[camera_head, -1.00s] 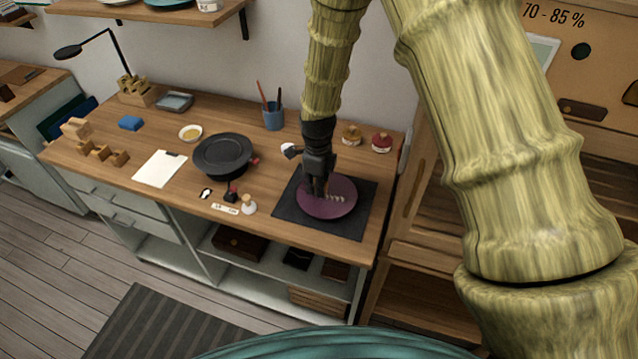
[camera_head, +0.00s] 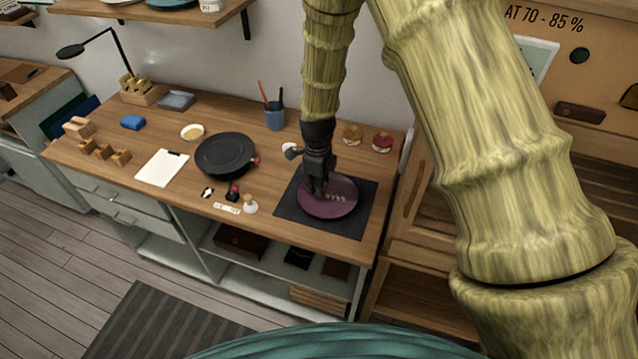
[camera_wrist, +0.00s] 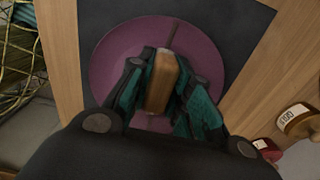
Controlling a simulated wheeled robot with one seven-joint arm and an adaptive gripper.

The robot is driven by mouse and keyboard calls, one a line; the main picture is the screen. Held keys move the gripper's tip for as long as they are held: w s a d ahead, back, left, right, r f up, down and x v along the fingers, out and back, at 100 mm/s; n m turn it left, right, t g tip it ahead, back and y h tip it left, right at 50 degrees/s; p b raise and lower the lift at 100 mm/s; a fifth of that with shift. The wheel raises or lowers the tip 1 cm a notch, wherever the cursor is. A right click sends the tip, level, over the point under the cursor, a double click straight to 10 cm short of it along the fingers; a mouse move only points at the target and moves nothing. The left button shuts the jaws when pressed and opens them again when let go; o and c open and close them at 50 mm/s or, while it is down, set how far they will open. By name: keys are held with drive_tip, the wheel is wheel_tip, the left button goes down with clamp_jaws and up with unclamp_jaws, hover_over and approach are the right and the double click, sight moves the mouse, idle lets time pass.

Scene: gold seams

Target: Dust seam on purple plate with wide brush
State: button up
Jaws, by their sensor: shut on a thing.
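The purple plate (camera_head: 340,203) lies on a dark square mat (camera_head: 355,222) at the right end of the workbench. My gripper (camera_head: 318,190) is low over the plate's left part. In the wrist view, my gripper (camera_wrist: 163,95) is shut on the wooden handle of the brush (camera_wrist: 163,82), in front of the plate (camera_wrist: 112,62). The brush's bristles are hidden in both views. A dark line, which looks like the seam (camera_wrist: 175,32), runs on the plate beyond the handle. Pale marks show on the plate beside the gripper in the head view.
Two small jars, one amber (camera_head: 352,134) and one red (camera_head: 382,142), stand behind the mat. A blue cup with tools (camera_head: 274,118), a black round pan-like thing (camera_head: 226,154) and a small bowl (camera_head: 192,132) stand to the left.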

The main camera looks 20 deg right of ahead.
drive_tip(key=shift+w+d+r, duration=0.1)
drive_tip(key=shift+w+d, duration=0.25)
drive_tip(key=shift+w, duration=0.1)
drive_tip(key=shift+s+p, duration=0.15)
drive_tip(key=shift+p, duration=0.15)
drive_tip(key=shift+s+d, duration=0.2)
drive_tip(key=shift+s, duration=0.55)
drive_tip(key=shift+d, duration=0.95)
drive_tip(key=shift+s, duration=0.1)
drive_tip(key=shift+s+p, duration=0.15)
drive_tip(key=shift+p, duration=0.15)
drive_tip(key=shift+s+d, duration=0.3)
drive_tip(key=shift+s, duration=0.35)
